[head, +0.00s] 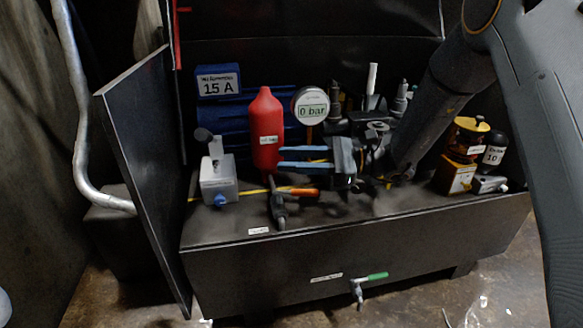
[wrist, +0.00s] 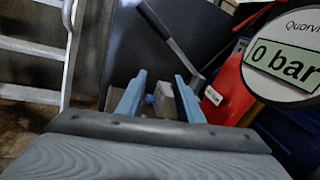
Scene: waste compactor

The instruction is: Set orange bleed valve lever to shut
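The orange bleed valve lever (head: 298,191) is on a dark valve at the front of the compactor's deck in the head view. It points right, crosswise to the dark valve body (head: 279,212), which runs toward the front edge. My gripper (head: 280,159) has two blue fingers pointing left, above and behind the lever and apart from it. The fingers are spread with a gap and nothing between them. In the wrist view my gripper (wrist: 160,77) is also open. The lever does not show in the wrist view.
A red bottle (head: 265,135) stands by my fingertips. The gauge (head: 310,106) reads 0 bar. A grey box (head: 217,180) with a lever and blue knob is to the left. A green-handled valve (head: 372,277) is on the lower front. A dark panel (head: 145,165) stands open at left.

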